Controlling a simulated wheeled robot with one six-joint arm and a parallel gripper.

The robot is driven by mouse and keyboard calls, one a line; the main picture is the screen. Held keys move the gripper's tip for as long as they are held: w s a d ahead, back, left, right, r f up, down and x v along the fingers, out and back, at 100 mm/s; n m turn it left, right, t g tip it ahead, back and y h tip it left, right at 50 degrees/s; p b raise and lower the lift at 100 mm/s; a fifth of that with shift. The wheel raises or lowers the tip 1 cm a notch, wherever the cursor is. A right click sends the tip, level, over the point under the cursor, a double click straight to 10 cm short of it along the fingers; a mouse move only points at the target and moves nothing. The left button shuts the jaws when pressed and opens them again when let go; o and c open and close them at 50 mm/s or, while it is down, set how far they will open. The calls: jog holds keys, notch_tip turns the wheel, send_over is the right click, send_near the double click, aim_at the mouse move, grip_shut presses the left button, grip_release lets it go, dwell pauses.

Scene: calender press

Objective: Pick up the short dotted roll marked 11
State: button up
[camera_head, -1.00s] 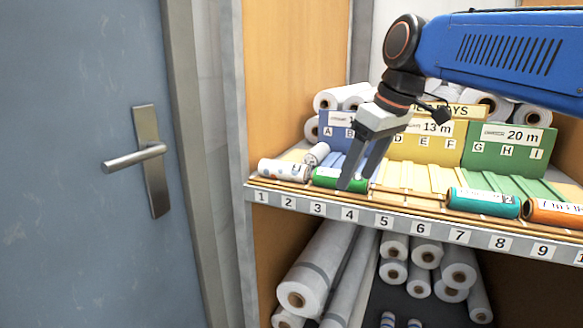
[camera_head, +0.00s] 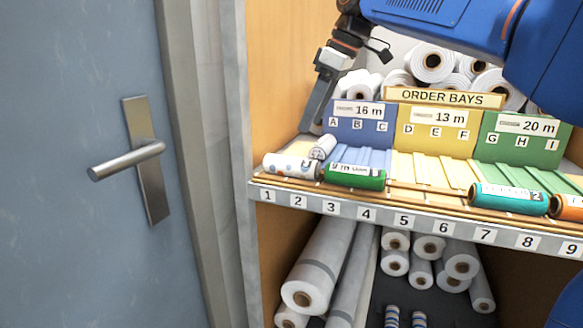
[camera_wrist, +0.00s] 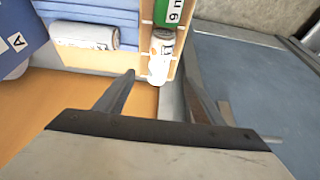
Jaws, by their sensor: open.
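A short white roll with dark dots (camera_head: 291,166) lies on the front ledge above slots 1 and 2; I cannot read an 11 on it. My gripper (camera_head: 313,118) is open and empty, above and behind the dotted roll, by the left wooden wall.
The green roll (camera_head: 355,176) lies just right of the dotted roll. Teal (camera_head: 508,198) and orange (camera_head: 568,207) rolls lie further right. The blue sign (camera_head: 357,122) stands right of my gripper. A wooden side wall (camera_head: 275,80) and a door (camera_head: 80,200) are at left.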

aim_at(294, 158)
jog(key=x, duration=1.2)
jog(key=shift+a+f, duration=0.15)
jog(key=shift+f, duration=0.1)
jog(key=c, duration=1.2)
